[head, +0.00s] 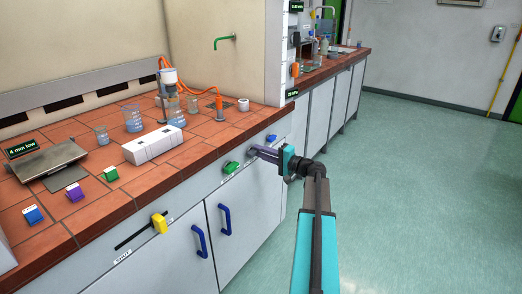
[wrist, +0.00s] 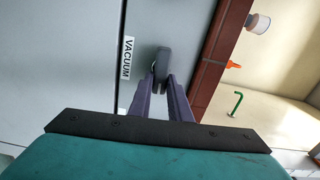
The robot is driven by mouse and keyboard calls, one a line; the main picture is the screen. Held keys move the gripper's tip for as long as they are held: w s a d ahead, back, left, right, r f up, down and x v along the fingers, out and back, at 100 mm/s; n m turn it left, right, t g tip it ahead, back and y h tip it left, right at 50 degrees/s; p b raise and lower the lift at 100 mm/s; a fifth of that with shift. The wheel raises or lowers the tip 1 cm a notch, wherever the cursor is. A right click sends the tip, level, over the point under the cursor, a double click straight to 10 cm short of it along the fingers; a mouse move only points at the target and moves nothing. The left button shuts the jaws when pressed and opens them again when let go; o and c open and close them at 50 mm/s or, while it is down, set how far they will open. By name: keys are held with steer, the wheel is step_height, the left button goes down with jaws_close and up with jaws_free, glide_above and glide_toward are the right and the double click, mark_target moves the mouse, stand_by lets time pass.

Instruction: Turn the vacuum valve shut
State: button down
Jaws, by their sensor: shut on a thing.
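The vacuum valve (wrist: 163,56) shows in the wrist view as a dark grey handle on the grey bench front. It is beside the white VACUUM label (wrist: 127,58). My gripper (wrist: 161,82) has its two purple fingers closed on the handle's near end. In the head view my gripper (head: 256,151) reaches the bench front just below the tiled edge, where its fingers hide most of the valve.
A green valve (head: 231,167) is left of my gripper and a blue handle (head: 271,138) is right of it. A yellow slider handle (head: 159,222) sits further left. Glassware and a white box (head: 153,145) stand on the tiled bench (head: 190,155). The green floor (head: 420,150) is clear.

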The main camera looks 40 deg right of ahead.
steer(key=shift+d+m, duration=0.1)
steer(key=shift+m, duration=0.4)
steer(key=c, duration=1.6)
jaws_free()
steer(key=shift+c, duration=0.2)
steer(key=v, duration=1.3)
steer(key=shift+s, duration=0.35)
steer(key=shift+f, duration=0.1)
steer(key=shift+s, duration=0.15)
